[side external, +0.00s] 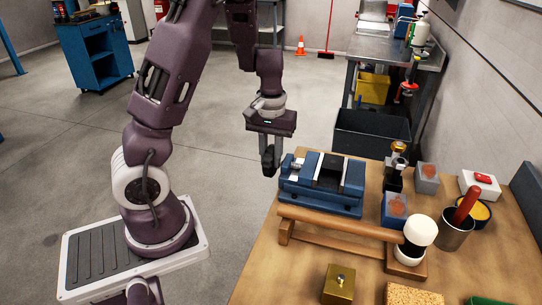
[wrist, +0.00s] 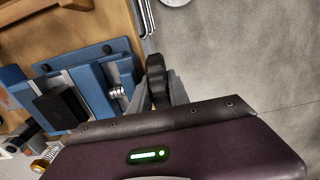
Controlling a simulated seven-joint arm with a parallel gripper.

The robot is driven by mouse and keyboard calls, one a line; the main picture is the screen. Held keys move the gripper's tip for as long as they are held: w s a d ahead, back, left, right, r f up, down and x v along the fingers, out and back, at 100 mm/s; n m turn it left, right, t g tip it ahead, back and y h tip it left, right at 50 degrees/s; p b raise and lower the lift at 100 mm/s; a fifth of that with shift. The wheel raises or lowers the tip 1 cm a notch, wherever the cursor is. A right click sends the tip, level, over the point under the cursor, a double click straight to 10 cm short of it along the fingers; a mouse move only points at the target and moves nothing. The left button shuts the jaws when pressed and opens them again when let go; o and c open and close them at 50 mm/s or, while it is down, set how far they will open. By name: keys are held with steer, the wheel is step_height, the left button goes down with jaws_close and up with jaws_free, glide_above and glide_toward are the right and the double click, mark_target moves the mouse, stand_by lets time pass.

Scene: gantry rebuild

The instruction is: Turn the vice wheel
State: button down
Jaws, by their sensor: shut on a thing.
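The blue vice (side external: 322,185) stands at the table's left far edge. In the wrist view the vice (wrist: 92,85) shows its jaws, dark pad and a shiny screw leading toward the wheel. The dark vice wheel (wrist: 155,70) is at the screw's end, off the table's edge. My gripper (side external: 270,160) points down beside the vice's left end. In the wrist view its fingers (wrist: 158,92) lie on either side of the wheel and are shut on it. In the side view the wheel is hard to tell from the dark fingers.
On the wooden table (side external: 265,270) a mallet (side external: 345,223) lies on a wooden rest in front of the vice. A brass block (side external: 339,284), a sponge (side external: 412,294), a grey cup (side external: 457,230) and small blocks stand around. Open floor lies left of the vice.

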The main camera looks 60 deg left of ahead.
steer(key=shift+w+a+g+h, duration=0.2)
steer(key=shift+g+h, duration=0.8)
steer(key=shift+w+a+g+h, duration=0.15)
steer(key=shift+a+g+h, duration=0.05)
steer(key=shift+g+h, duration=0.8)
steer(key=c, duration=1.5)
jaws_free()
steer(key=v, duration=0.7)
